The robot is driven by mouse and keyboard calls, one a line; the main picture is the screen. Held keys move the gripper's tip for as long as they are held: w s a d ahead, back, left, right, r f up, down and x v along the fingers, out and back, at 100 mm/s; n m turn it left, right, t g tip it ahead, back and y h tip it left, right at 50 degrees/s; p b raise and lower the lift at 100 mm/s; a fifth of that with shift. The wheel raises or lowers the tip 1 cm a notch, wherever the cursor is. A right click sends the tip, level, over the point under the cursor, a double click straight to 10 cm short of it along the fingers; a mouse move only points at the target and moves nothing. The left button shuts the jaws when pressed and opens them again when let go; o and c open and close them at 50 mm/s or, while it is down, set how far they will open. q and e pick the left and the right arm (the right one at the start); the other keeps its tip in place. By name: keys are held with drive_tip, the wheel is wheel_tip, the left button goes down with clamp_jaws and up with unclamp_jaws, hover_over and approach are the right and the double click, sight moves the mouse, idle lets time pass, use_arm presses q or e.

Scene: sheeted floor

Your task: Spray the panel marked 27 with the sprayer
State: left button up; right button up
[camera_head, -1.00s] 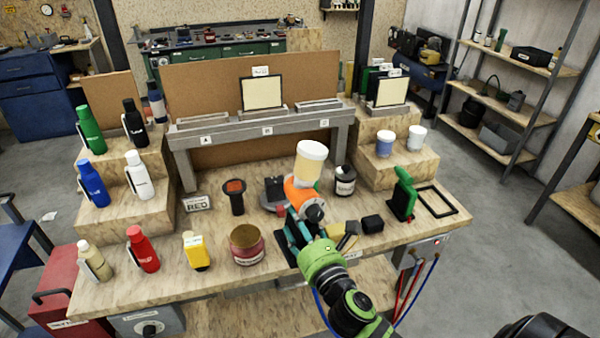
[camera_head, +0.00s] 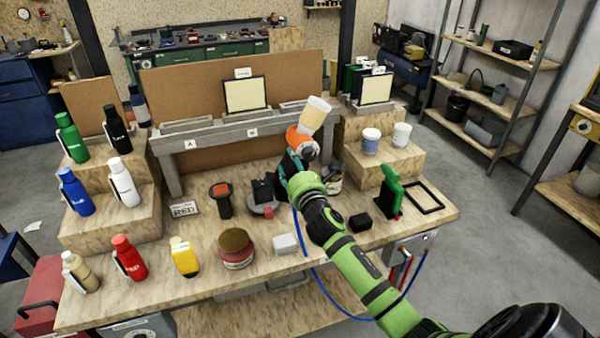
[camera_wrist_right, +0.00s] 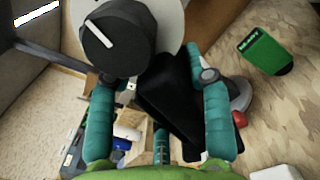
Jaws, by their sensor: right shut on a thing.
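The sprayer (camera_head: 302,142) has an orange body and a cream cup on top, and a blue hose hangs from it. My right gripper (camera_head: 294,172) is shut on its dark handle and holds it above the middle right of the bench. In the right wrist view my teal fingers (camera_wrist_right: 160,128) close around the black handle, below a dark round knob (camera_wrist_right: 117,40). A cream panel with a dark frame (camera_head: 246,95) stands at the middle of the grey rack. Another cream panel (camera_head: 375,89) stands at the back right. Their small labels are too small to read. My left gripper is out of view.
Several bottles stand on steps at the left, with a red bottle (camera_head: 129,258) in front. A dark red tin (camera_head: 236,248), a yellow bottle (camera_head: 184,257) and a green tool (camera_head: 391,191) stand on the bench. The grey rack (camera_head: 215,133) spans the back.

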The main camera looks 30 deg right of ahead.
drive_tip(key=w+a+b, duration=0.2)
drive_tip(key=a, duration=0.7)
drive_tip(key=w+a+b, duration=0.1)
drive_tip(key=w+a, duration=0.1)
drive_tip(key=a, duration=0.7)
drive_tip(key=shift+a+r+b, duration=0.35)
drive_tip(key=shift+a+b, duration=0.05)
drive_tip(key=shift+o, duration=0.4)
drive_tip(key=shift+w, duration=0.1)
